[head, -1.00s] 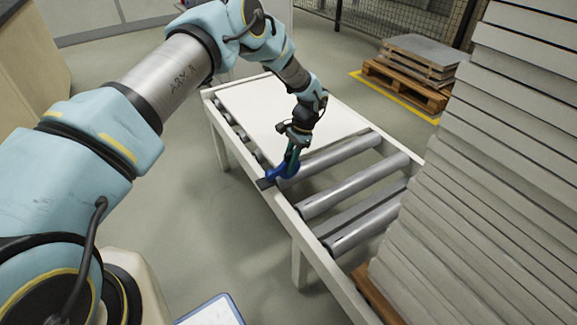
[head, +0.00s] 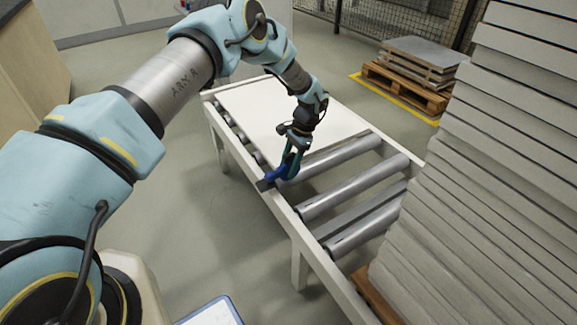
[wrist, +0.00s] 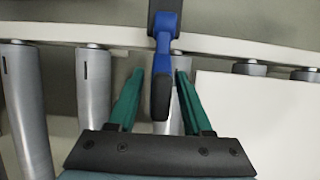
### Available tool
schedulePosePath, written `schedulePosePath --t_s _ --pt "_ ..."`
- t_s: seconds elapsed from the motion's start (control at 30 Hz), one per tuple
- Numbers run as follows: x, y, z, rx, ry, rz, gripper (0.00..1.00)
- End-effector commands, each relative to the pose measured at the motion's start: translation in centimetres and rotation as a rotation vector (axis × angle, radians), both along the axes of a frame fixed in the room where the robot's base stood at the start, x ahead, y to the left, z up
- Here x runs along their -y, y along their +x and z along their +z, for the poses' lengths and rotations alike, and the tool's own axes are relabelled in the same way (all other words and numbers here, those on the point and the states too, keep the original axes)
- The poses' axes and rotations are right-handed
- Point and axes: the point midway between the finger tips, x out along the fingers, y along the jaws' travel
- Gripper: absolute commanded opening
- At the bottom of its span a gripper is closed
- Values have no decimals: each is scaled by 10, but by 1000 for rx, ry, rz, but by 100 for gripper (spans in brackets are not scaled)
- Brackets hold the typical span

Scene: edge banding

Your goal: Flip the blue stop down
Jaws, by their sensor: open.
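The blue stop (head: 279,171) sits at the near rail of the roller conveyor, beside the edge of the white panel (head: 290,112). In the wrist view the blue stop (wrist: 165,62) runs from a dark mount on the rail to a dark rounded end. My gripper (head: 290,168) is at the stop. In the wrist view my gripper (wrist: 160,80) is open, with one green finger on each side of the stop's dark end. I see gaps between the fingers and the stop. In the head view my gripper partly hides the stop.
The conveyor's rail (head: 300,225) and bare rollers (head: 338,197) lie in front of the panel. A tall stack of grey boards (head: 490,190) stands close on the right. A pallet with sheets (head: 415,70) stands far back.

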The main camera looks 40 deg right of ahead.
Motion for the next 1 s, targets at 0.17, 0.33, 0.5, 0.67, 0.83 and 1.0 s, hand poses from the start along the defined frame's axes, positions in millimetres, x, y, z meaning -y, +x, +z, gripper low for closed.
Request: schedulePosePath --t_s 0.17,0.33,0.5,0.67,0.83,1.0 --pt "8 0 17 3 -3 0 50" --pt "20 0 49 3 -3 0 50" --pt "31 -2 78 2 -3 -1 50" --pt "37 -2 94 1 -1 0 50" --pt "39 -2 100 1 -1 -1 50" --pt "39 -2 100 0 0 -1 50"
